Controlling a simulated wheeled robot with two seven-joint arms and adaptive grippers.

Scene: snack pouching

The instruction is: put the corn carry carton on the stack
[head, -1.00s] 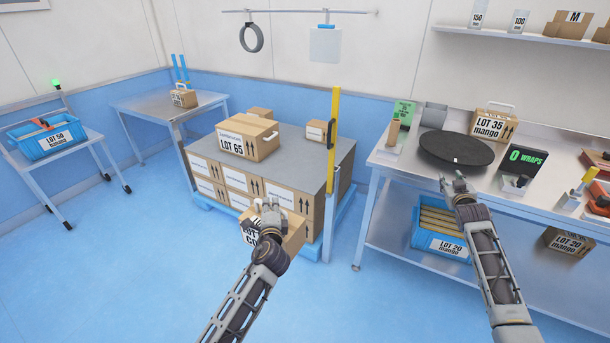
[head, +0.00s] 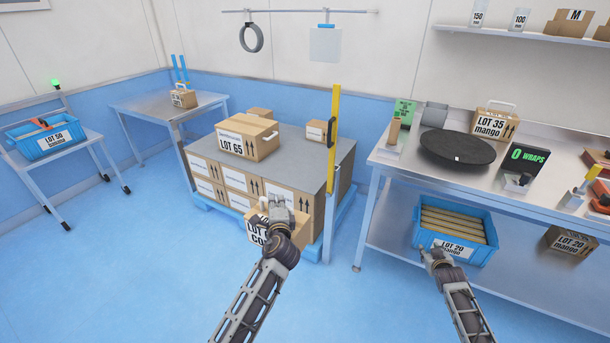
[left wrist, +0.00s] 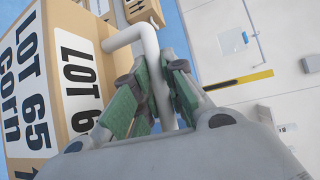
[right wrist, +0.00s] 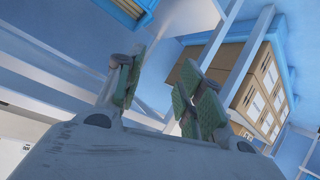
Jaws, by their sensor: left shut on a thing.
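The corn carry carton (head: 257,236) hangs upright from my left gripper (head: 276,208), in front of the stack. In the left wrist view its label on the carton (left wrist: 25,80) reads LOT 65 corn, and the green-padded fingers (left wrist: 155,95) are shut on its white handle (left wrist: 150,45). The stack (head: 222,182) is cartons on a blue pallet, with a grey sheet (head: 300,160) on top. A LOT 65 carton (head: 247,138) and two smaller cartons lie on that sheet. My right gripper (head: 434,254) is open and empty, low by the bench; its fingers (right wrist: 160,85) stand apart.
A yellow post (head: 333,140) rises at the stack's right corner. The steel bench (head: 400,165) at right holds a black turntable (head: 457,147) and a mango carton (head: 494,125); a blue crate (head: 454,258) sits below. The sheet's front right is clear.

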